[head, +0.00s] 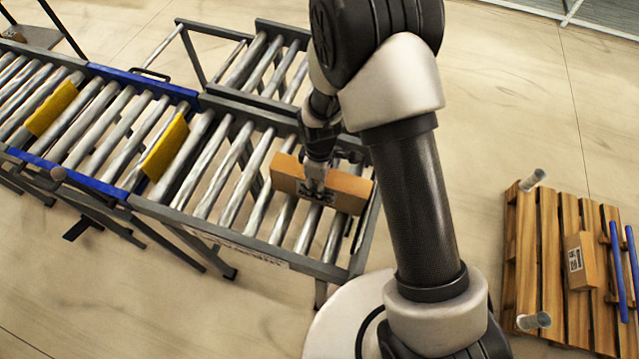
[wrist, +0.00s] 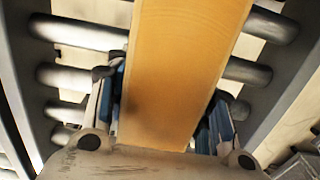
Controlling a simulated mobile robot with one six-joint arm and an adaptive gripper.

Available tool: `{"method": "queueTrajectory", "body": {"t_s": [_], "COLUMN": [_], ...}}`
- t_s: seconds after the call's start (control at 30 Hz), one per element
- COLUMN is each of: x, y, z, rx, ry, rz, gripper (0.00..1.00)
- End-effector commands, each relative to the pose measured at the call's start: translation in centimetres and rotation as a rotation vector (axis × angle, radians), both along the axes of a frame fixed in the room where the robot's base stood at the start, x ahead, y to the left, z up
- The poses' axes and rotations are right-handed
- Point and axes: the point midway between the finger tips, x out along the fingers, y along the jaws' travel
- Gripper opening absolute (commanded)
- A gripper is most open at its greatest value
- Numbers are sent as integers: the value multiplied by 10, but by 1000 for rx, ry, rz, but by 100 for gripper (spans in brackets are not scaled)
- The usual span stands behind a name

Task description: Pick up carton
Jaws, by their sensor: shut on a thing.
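A brown carton (head: 346,190) is at the right end of the roller conveyor in the head view, just over the rollers. My gripper (head: 318,180) comes down on it from above and is shut on its middle. In the wrist view the carton (wrist: 185,70) runs up the middle between the two fingers of my gripper (wrist: 165,125), one on each side. Whether its underside touches the rollers is hidden. A second brown carton (head: 580,262) with a label lies on the wooden pallet at the right.
The wooden pallet (head: 530,240) has grey posts and blue bars (head: 618,270).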

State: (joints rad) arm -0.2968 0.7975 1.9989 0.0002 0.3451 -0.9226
Motion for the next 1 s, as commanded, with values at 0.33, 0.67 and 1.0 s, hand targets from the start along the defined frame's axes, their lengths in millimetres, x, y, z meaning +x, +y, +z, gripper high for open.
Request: {"method": "queueTrajectory", "body": {"t_s": [0.33,0.67,1.0], "x": [0,0,2], "y": [0,0,1], "z": [0,3,43], "rx": [0,1,1], "ry": [0,-1,-5], "rz": [0,0,0], "gripper": [9,8,8]}}
